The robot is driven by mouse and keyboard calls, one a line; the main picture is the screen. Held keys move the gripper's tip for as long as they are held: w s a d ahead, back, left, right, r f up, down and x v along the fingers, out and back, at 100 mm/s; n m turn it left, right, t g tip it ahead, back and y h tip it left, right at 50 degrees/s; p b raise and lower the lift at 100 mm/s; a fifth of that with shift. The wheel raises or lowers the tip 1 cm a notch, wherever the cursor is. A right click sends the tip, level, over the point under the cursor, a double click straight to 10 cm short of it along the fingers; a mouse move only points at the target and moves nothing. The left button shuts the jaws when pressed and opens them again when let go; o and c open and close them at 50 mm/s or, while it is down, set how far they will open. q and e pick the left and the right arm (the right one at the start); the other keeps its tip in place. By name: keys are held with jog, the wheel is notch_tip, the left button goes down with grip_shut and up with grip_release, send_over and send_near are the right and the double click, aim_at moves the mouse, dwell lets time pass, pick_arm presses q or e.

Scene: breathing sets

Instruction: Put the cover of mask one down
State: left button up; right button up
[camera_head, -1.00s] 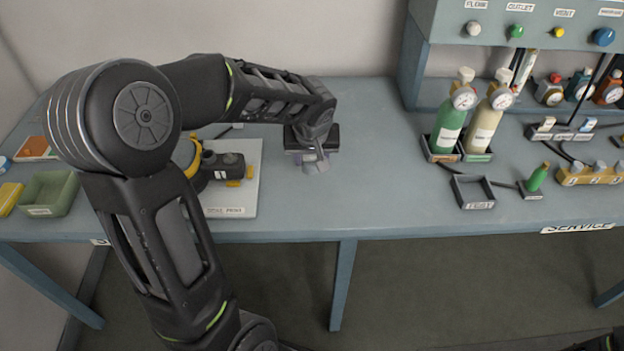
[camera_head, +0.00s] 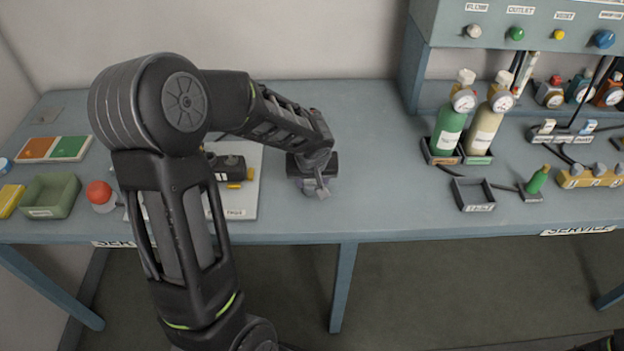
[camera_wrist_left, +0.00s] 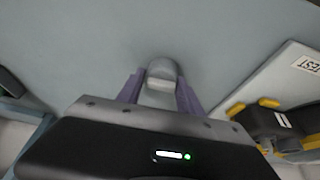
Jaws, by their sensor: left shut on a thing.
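My left gripper (camera_head: 320,188) is over the bench to the right of the white mask board. In the left wrist view its two purple fingers (camera_wrist_left: 160,92) are shut on a small grey rounded cover (camera_wrist_left: 163,70). The cover is at or just above the bench top; I cannot tell if it touches. Mask one (camera_head: 231,168), dark with yellow tabs, lies on the white board (camera_head: 243,205), partly hidden by my left arm. It also shows in the left wrist view (camera_wrist_left: 280,128). My right gripper is not in view.
The middle of the bench (camera_head: 370,160) is clear.

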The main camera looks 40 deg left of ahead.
pick_arm(q)
jog(key=shift+f, duration=0.1)
jog(key=shift+f+b, duration=0.1)
jog(key=shift+b, duration=0.2)
jog(key=o, duration=1.3)
jog(key=shift+r, duration=0.2)
jog(key=shift+r+p, duration=0.15)
jog(key=shift+p, duration=0.3)
jog(key=shift+d+r, duration=0.1)
jog(key=shift+r, duration=0.3)
jog(key=b+v, duration=0.1)
jog(key=v, duration=1)
jog(key=shift+s+b, duration=0.1)
jog(key=shift+b, duration=0.2)
